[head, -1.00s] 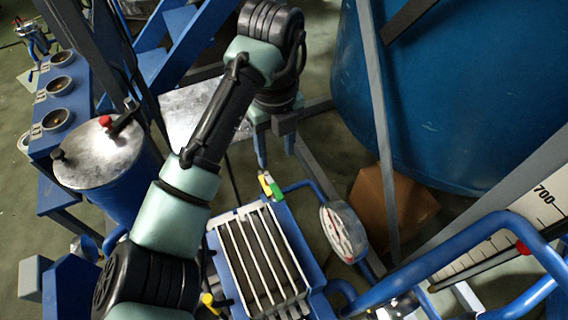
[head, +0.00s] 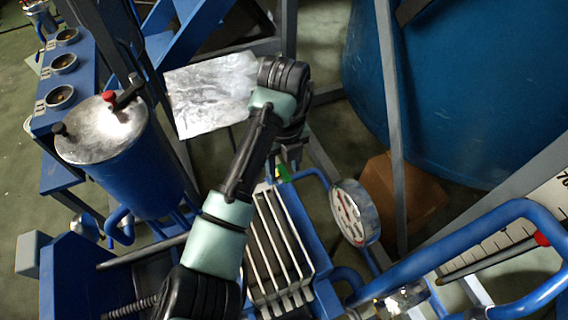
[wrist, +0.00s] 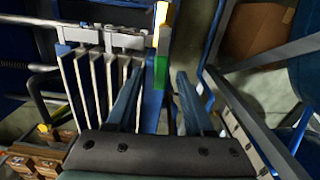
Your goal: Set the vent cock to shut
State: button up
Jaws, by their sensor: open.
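A small handle with a green part and a yellow part (wrist: 160,72) stands at the far edge of the white-finned blue unit; I cannot tell for sure that it is the vent cock, or its setting. In the head view only its green part (head: 284,173) shows, and my gripper hides the rest. My gripper (wrist: 157,76) is open and comes from above. In the wrist view its two fingers appear on either side of the green part, with no clear contact. It also shows in the head view (head: 286,163), partly hidden by my arm.
The white-finned blue unit (head: 272,245) lies below my arm. A round gauge (head: 354,212) and blue pipes stand to its right. A blue vessel with a metal lid (head: 100,130) and red-tipped lever is at left. A big blue tank (head: 460,90) fills the upper right.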

jog(key=shift+c, duration=0.3)
grip_shut()
dwell(1.1)
